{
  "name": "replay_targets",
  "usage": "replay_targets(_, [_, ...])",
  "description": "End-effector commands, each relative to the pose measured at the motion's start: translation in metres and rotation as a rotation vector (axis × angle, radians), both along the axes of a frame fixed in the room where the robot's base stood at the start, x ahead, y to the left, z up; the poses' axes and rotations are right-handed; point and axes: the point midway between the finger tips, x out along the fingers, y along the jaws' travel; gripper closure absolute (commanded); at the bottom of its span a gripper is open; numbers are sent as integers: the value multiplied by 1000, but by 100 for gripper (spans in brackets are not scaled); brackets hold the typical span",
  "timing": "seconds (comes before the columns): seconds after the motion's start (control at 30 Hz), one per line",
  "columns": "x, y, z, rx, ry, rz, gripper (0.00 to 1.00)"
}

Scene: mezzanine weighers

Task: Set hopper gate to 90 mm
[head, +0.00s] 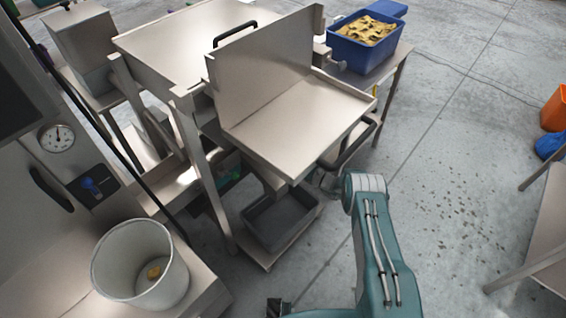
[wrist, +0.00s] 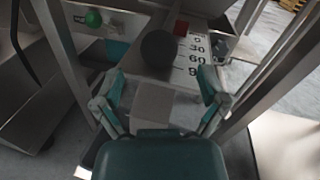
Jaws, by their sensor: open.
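The hopper gate's scale (wrist: 195,55) shows in the wrist view, marked 0, 30, 60 and a partly cut-off 9. A dark round knob (wrist: 159,48) stands just left of the scale, roughly level with the 30 mark. A small red block (wrist: 181,28) is near the 0 end. My gripper (wrist: 161,82) is open, its teal fingers spread to either side, with the knob beyond and between them. No contact with the knob is visible. In the head view the steel hopper station (head: 290,105) stands in the middle; my gripper and the scale are hidden there.
Steel frame legs (wrist: 265,70) stand close on both sides of my gripper. A green button (wrist: 93,18) is at upper left. A grey bin (head: 280,218) sits low under the station. A white bucket (head: 140,265) stands lower left.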

Motion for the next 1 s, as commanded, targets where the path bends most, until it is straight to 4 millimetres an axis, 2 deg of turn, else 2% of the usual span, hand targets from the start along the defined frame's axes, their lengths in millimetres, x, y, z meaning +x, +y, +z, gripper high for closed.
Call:
replay_targets(0.1, [9, 21, 0, 0, -1, 2, 8])
replay_targets(0.23, [17, 34, 0, 0, -1, 0, 8])
replay_targets(0.63, [21, 42, 0, -1, 0, -1, 8])
replay_targets(0.67, [21, 42, 0, -1, 0, -1, 12])
replay_targets(0.7, [21, 42, 0, -1, 0, -1, 30])
replay_targets(0.77, [21, 42, 0, -1, 0, -1, 57])
replay_targets(0.8, [21, 42, 0, -1, 0, -1, 75])
replay_targets(0.87, [21, 42, 0, -1, 0, -1, 100])
replay_targets(1.0, [21, 42, 0, -1, 0, 0, 100])
